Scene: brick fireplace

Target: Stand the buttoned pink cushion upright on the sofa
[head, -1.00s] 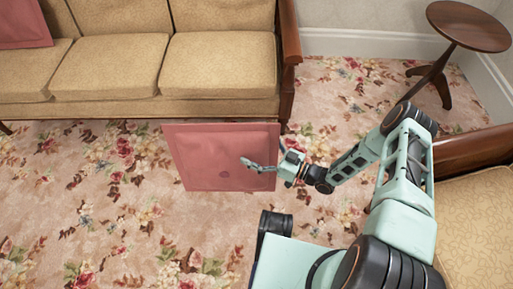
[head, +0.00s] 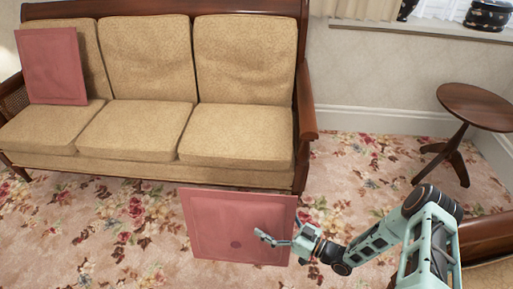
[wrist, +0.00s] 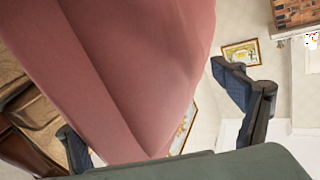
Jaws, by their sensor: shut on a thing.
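The buttoned pink cushion (head: 215,222) hangs upright above the carpet in front of the sofa, with its dark button low on the face toward me. My gripper (head: 272,240) is shut on this cushion at its right side. In the wrist view the pink cushion (wrist: 140,60) fills the middle between my gripper's fingers (wrist: 160,125). The tan sofa (head: 135,133) stands behind it, with the right and middle seats bare. Where the fingers touch the cushion's far face is hidden.
Another pink cushion (head: 52,66) leans upright at the sofa's left end. The sofa's wooden right arm (head: 306,105) stands up at its edge. A small round table (head: 475,105) is at the right, and part of a tan seat shows at lower right. Floral carpet (head: 90,240) is clear at left.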

